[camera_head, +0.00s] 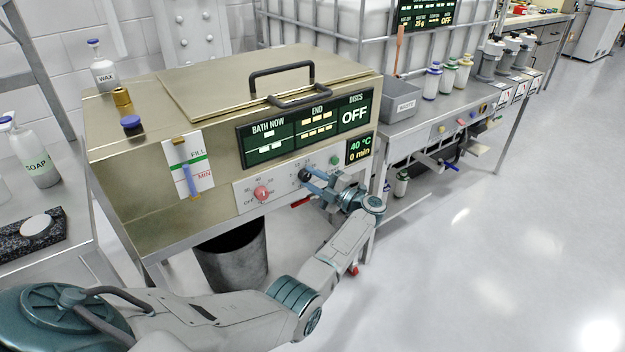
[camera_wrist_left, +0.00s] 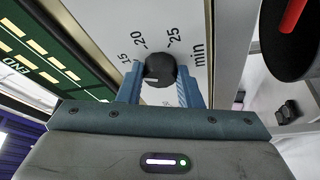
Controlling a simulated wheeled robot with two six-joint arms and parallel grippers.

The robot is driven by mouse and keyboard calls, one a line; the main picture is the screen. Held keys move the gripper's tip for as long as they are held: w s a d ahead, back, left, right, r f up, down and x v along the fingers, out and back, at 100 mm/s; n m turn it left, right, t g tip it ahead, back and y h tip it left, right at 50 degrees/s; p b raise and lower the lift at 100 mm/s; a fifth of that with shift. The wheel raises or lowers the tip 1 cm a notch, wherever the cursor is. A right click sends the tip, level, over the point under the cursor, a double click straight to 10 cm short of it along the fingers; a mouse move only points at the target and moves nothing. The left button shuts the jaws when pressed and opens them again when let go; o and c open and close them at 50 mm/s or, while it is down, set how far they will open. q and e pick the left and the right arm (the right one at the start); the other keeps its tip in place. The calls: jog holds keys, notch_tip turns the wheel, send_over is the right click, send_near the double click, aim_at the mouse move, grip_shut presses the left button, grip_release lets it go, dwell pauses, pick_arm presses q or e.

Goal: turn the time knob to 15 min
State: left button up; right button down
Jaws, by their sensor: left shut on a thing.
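The time knob (camera_head: 304,174) is a small black knob on the white control strip at the front of the brass-coloured bath machine (camera_head: 150,190). In the left wrist view the knob (camera_wrist_left: 160,68) sits between my two blue fingers, with the marks 15, 20, 25 and "min" around it. My left gripper (camera_head: 309,177) is shut on the knob; it also shows in the left wrist view (camera_wrist_left: 160,84). The small display (camera_head: 359,149) reads 40 °C and 0 min. My right gripper is in neither view.
A red knob (camera_head: 262,193) is left of the time knob, and a green button (camera_head: 334,160) is to its right. A red-handled part (camera_head: 301,202) sits just below. A dark bin (camera_head: 232,255) stands under the machine. The floor at right is clear.

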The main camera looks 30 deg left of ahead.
pick_arm(q)
jog(key=o, duration=1)
jog(key=shift+d+f, duration=0.1)
jog(key=shift+d, duration=0.15)
jog(key=d, duration=0.3)
jog(key=d+f+b, duration=0.1)
jog(key=d, duration=0.3)
jog(key=d+b, duration=0.1)
jog(key=d, duration=0.2)
jog(key=shift+s+d+f, duration=0.15)
jog(key=shift+f, duration=0.05)
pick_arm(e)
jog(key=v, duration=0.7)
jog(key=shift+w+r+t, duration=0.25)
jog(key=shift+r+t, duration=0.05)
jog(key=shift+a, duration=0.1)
